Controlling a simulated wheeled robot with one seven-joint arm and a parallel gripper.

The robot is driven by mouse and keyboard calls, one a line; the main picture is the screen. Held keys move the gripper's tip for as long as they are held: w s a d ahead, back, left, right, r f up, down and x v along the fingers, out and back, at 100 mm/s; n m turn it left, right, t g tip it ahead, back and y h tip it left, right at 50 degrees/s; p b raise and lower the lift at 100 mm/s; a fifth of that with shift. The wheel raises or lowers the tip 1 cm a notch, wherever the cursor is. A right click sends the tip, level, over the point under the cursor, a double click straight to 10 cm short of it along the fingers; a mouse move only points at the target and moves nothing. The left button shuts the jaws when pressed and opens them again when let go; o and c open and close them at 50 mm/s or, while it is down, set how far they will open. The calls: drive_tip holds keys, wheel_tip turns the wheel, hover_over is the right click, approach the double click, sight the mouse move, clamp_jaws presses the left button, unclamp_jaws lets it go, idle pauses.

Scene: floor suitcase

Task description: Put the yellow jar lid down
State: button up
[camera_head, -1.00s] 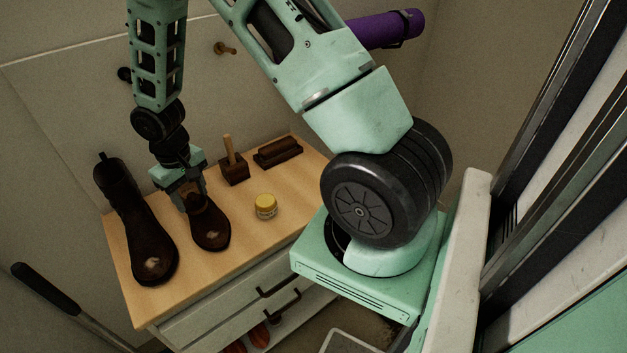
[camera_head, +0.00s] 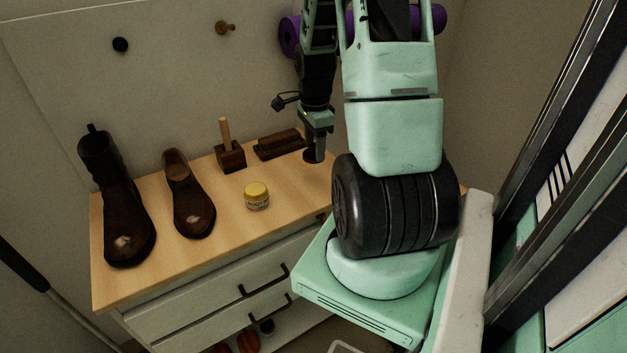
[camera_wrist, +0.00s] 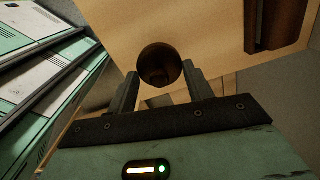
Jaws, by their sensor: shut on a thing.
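A small jar (camera_head: 257,202) with a yellow lid (camera_head: 256,188) stands upright on the wooden cabinet top (camera_head: 235,225). The lid is on the jar, and my gripper is well apart from it. My gripper (camera_head: 315,140) is at the right rear end of the cabinet top, pointing down. It is shut on a dark brown round piece (camera_wrist: 160,65), which sits between the two fingers in the wrist view. The piece looks hollow in the wrist view; what it is I cannot tell. I cannot tell whether it touches the wood.
A tall brown boot (camera_head: 115,200) and a low brown shoe (camera_head: 189,200) stand on the left. A dark block with a wooden handle (camera_head: 228,152) and a dark brush-like piece (camera_head: 279,144) lie at the back, left of my gripper. The front middle wood is clear.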

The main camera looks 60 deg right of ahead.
sight(314, 144)
wheel_tip(314, 144, down, 8)
drive_tip(key=shift+f, duration=0.2)
idle(0.3)
drive_tip(key=shift+f, duration=0.2)
drive_tip(key=o, duration=0.9)
drive_tip(key=shift+o, duration=0.2)
drive_tip(key=shift+r, duration=0.15)
wheel_tip(314, 144, up, 12)
drive_tip(key=shift+r, duration=0.1)
